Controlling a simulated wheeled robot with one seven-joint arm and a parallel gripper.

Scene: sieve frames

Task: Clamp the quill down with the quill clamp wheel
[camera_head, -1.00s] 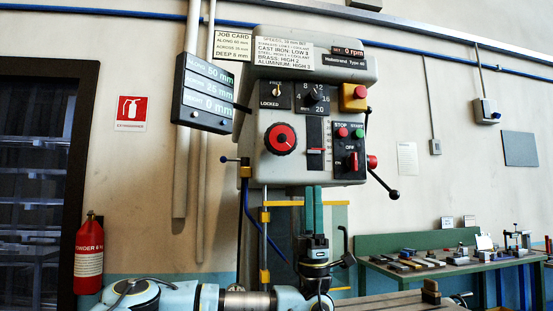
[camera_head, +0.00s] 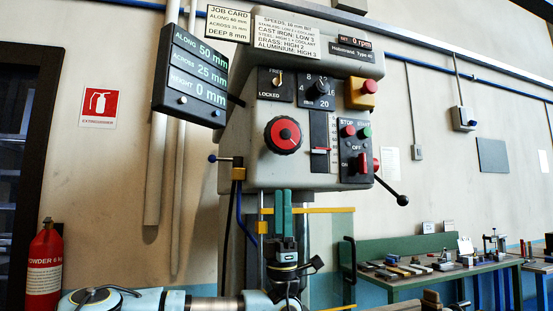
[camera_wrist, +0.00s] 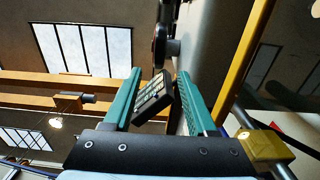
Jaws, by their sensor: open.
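The red wheel with a black rim (camera_head: 283,135), which I take for the quill clamp wheel, is on the front of the grey drill head (camera_head: 232,150). A small pointer (camera_head: 276,80) by the FREE and LOCKED marks sits above it, towards FREE. My gripper (camera_head: 283,196) points up below the wheel, apart from it. Its teal fingers are open and empty; in the wrist view my gripper (camera_wrist: 160,76) has a gap between them. A dark round part there, perhaps the wheel (camera_wrist: 159,46) edge-on, lies beyond the fingertips. The quill is not clearly visible.
A readout box (camera_head: 197,80) hangs left of the head. A black-knobbed lever (camera_head: 402,200) sticks out right. A green bench (camera_head: 395,247) with small parts stands right.

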